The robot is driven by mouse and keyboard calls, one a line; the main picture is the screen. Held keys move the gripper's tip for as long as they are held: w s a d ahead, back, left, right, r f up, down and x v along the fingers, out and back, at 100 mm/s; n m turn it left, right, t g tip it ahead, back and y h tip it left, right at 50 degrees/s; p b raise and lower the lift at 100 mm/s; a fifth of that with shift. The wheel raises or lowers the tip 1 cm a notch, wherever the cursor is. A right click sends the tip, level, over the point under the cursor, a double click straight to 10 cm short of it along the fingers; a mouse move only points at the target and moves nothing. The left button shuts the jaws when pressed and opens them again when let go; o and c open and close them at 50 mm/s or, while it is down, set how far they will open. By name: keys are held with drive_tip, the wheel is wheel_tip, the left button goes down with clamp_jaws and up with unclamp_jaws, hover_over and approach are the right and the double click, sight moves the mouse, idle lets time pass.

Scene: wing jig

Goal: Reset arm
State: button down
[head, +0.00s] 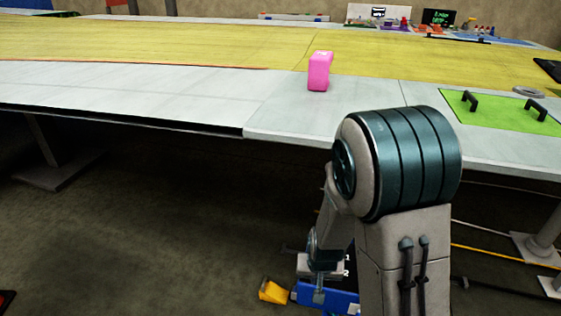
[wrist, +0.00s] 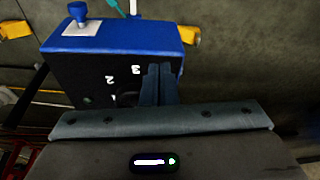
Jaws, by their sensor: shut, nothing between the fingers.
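My gripper (wrist: 158,72) shows in the wrist view, its two dark fingers close together with no object between them. The fingers are in front of the dark, numbered side of a blue box (wrist: 115,37); I cannot tell whether they touch it. In the head view my arm (head: 400,165) is folded low in front of the wing's edge, with its large teal joint uppermost. I cannot make out the fingertips there. Part of the blue box (head: 343,301) shows low beside my arm, with a yellow piece (head: 272,292) at its left.
The large wing (head: 200,95), pale grey and yellow, spans the head view above the floor. A pink block (head: 319,72) stands on it. A green panel (head: 505,116) with black handles lies at the right. Cables (head: 500,257) run below. Open floor (head: 150,235) is at left.

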drive_tip(key=s+d+p+v, duration=0.2)
drive_tip(key=p+v, duration=0.1)
drive_tip(key=v, duration=0.8)
drive_tip(key=s+d+f+p+v, duration=0.1)
drive_tip(key=p+v, duration=0.3)
drive_tip(key=v, duration=0.8)
drive_tip(key=s+d+p+v, duration=0.2)
drive_tip(key=s+p+v, duration=0.1)
drive_tip(key=v, duration=0.9)
drive_tip(key=shift+d+f+n+p, duration=0.2)
drive_tip(key=shift+d+n+p, duration=0.1)
drive_tip(key=shift+n+p, duration=0.1)
